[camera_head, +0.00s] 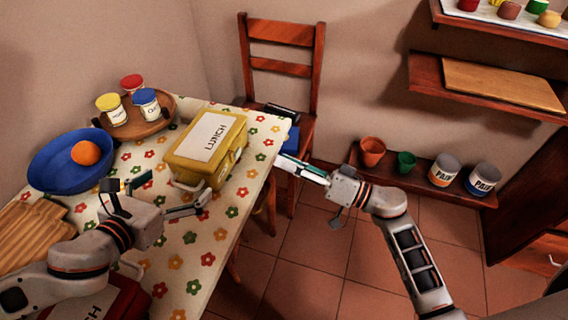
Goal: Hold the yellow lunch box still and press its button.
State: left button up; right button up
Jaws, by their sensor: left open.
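The yellow lunch box (177,163) lies on the flowered tablecloth, with a white LUNCH label on its lid. The lid looks closed. I cannot make out the button clearly. My left gripper (172,193) is open and empty, just in front of the box's near left end.
A blue bowl (50,166) with an orange (86,153) and a wooden tray (145,128) of jars stand at left. A wooden board (28,232) and a red box (120,300) are near my left arm. A chair (281,60) stands behind the table.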

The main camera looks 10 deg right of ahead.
aim_at(189, 174)
pick_arm(q)
jog(key=shift+x, duration=3.9)
pick_arm(e)
jog(key=shift+w+a+f+m+g, duration=0.2)
jog(key=shift+a+f+g, duration=0.1)
jog(key=shift+g, duration=0.4)
jog(key=shift+w+a+f+m+g, duration=0.2)
jog(key=shift+a+g, duration=0.1)
jog(key=shift+g, duration=0.4)
pick_arm(q)
jog(key=shift+c, duration=0.4)
